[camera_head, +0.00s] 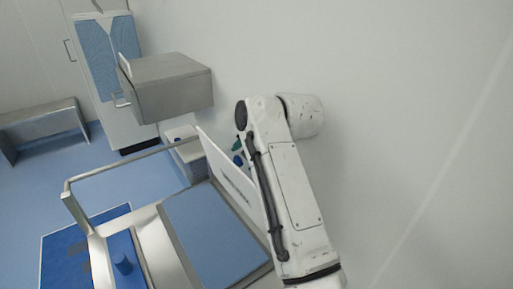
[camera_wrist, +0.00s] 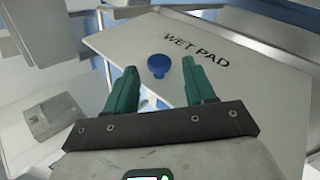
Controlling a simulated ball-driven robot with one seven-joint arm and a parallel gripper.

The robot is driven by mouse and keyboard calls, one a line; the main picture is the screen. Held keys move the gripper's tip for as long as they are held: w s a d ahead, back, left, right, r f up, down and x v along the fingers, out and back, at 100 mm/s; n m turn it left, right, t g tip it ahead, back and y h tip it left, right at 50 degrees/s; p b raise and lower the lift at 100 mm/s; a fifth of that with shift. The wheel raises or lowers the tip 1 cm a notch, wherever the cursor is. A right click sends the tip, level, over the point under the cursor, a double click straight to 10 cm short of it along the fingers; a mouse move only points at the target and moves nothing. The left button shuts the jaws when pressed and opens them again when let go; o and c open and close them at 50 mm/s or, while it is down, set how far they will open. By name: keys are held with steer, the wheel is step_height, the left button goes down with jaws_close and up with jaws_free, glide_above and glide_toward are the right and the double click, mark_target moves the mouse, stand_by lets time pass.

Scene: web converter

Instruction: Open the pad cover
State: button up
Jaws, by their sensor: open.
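The pad cover is a white panel (camera_head: 222,168) that stands raised and tilted beside a blue flat surface (camera_head: 215,235) in the head view. In the wrist view the white cover (camera_wrist: 240,62) bears the words "WET PAD" and a round blue knob (camera_wrist: 158,66). My gripper (camera_wrist: 160,78) is open, its two green fingers spread to either side of the knob in the picture. I cannot tell whether they touch the knob or cover. In the head view my gripper (camera_head: 238,146) is mostly hidden behind the arm and the panel.
A metal rail (camera_head: 125,165) runs along the machine's far side. A grey box (camera_head: 170,85) is on the wall, and a bench (camera_head: 42,125) stands at far left. Blue floor (camera_head: 40,195) is open at left.

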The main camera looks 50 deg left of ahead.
steer(key=v, duration=0.5)
steer(key=shift+d+r, duration=0.25)
steer(key=shift+c, duration=0.3)
